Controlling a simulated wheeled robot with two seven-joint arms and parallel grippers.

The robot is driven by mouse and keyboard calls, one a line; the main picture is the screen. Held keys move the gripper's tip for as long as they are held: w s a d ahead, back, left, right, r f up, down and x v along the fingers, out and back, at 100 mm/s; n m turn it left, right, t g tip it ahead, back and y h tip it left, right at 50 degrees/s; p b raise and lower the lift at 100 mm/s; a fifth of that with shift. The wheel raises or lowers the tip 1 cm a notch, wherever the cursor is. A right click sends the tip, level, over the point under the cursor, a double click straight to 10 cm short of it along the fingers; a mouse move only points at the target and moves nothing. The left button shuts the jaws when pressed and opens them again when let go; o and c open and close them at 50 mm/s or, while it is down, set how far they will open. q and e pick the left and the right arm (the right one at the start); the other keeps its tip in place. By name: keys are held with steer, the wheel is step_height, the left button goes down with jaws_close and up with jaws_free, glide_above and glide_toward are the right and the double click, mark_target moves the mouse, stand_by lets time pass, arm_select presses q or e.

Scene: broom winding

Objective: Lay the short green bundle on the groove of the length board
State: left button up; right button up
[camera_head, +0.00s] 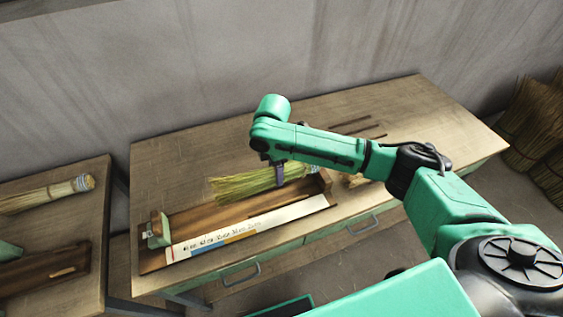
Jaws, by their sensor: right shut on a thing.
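The short green bundle (240,185) is a sheaf of yellow-green straw. It lies lengthwise at the back of the length board (195,218), its loose ends to the left. My right gripper (279,175) comes down from above and is shut on the bundle near its right end. Whether the bundle rests in the groove or hangs just above it, I cannot tell. The board is a brown wooden trough with a white marked scale (285,215) along its front and a green block (158,230) at its left end.
A second table (60,220) at the left holds a tied straw bundle (45,194) and another wooden fixture (40,278). Dark slats (355,125) lie behind my right arm. Large straw bundles (530,120) lean at the far right. The back left of the main table (185,160) is clear.

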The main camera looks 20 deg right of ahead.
steer(key=shift+d+f, duration=0.1)
steer(key=shift+f, duration=0.15)
steer(key=f+b, duration=0.1)
steer(key=d+f+b, duration=0.2)
steer(key=shift+w+d+f+b, duration=0.1)
steer(key=shift+w+d+b, duration=0.05)
steer(key=shift+w+b, duration=0.15)
steer(key=f+b, duration=0.2)
steer(key=a+f+b, duration=0.1)
steer(key=b, duration=0.2)
steer(key=shift+s+a+f, duration=0.1)
steer(key=shift+s+f, duration=0.1)
steer(key=shift+f, duration=0.2)
steer(key=shift+d+f+b, duration=0.25)
steer(key=shift+f+b, duration=0.1)
steer(key=shift+f, duration=0.55)
steer(key=shift+w+f, duration=0.1)
steer(key=shift+f, duration=0.25)
arm_select(q)
step_height(320, 180, down, 9)
steer(key=d, duration=0.1)
steer(key=shift+d, duration=0.35)
arm_select(e)
steer(key=shift+a, duration=0.1)
arm_select(q)
steer(key=shift+w+f, duration=0.1)
steer(key=shift+d, duration=0.1)
